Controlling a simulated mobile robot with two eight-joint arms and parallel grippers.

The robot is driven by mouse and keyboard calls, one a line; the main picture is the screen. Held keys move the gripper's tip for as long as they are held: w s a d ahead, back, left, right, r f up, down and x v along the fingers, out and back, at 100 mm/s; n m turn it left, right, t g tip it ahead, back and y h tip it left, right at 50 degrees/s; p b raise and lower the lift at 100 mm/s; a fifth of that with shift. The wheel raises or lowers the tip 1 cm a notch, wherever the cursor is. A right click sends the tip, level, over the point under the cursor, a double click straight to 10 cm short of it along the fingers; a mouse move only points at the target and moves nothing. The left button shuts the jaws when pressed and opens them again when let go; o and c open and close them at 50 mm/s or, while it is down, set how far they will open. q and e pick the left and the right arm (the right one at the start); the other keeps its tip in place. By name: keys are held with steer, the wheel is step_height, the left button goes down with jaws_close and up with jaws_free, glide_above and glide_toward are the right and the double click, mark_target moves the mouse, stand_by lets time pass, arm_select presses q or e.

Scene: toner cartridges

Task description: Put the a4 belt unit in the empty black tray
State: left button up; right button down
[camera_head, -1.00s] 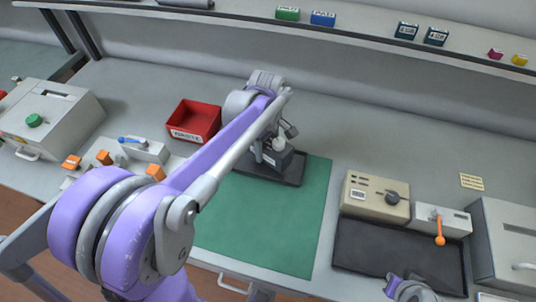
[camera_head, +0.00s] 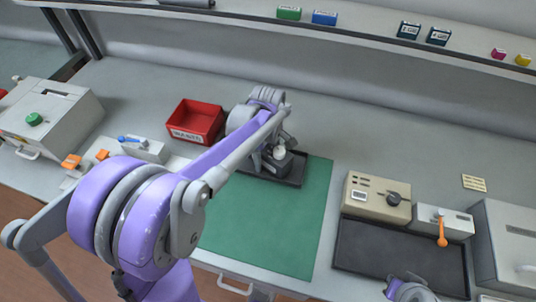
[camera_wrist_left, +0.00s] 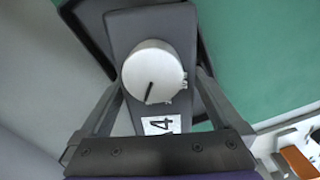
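The belt unit (camera_wrist_left: 150,25) is a dark grey block with a round white knob and a white label showing a "4"; the rest of the label is hard to read. In the left wrist view it lies between my left gripper's fingers (camera_wrist_left: 160,85), which appear to touch both its sides. In the head view the unit (camera_head: 283,158) is at a small black tray (camera_head: 297,178) at the back of the green mat. The tray's edges run at an angle to the unit. Whether the unit rests on its floor is unclear. My right gripper (camera_head: 410,290) is only partly visible at the bottom edge.
A red bin (camera_head: 195,122) stands left of my left gripper. The green mat (camera_head: 265,225) is clear in front. A larger bare black tray (camera_head: 385,250) lies right, before a beige box (camera_head: 376,198) and a white box with an orange lever (camera_head: 442,230). A shelf runs along the back.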

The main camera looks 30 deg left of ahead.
arm_select(q)
steer(key=shift+r, duration=0.2)
arm_select(e)
steer(key=shift+r, duration=0.15)
arm_select(q)
step_height(320, 180, up, 11)
steer(key=shift+r+p, duration=0.15)
steer(key=shift+p, duration=0.5)
arm_select(e)
steer(key=shift+w+r, duration=0.15)
steer(key=shift+r, duration=0.4)
arm_select(q)
steer(key=shift+s+r, duration=0.1)
steer(key=shift+r, duration=0.1)
steer(key=s+d+f+m+t, duration=0.1)
steer(key=s+d+f+m, duration=0.1)
steer(key=s+m, duration=0.3)
steer(key=s+d+f+m+t, duration=0.2)
steer(key=s+d+f+m, duration=0.1)
steer(key=s+f+m, duration=0.1)
steer(key=s+d+f+m+t, duration=0.2)
steer(key=s+f+m, duration=0.1)
steer(key=s+m, duration=0.4)
steer(key=shift+s+d, duration=0.2)
steer(key=shift+d, duration=0.1)
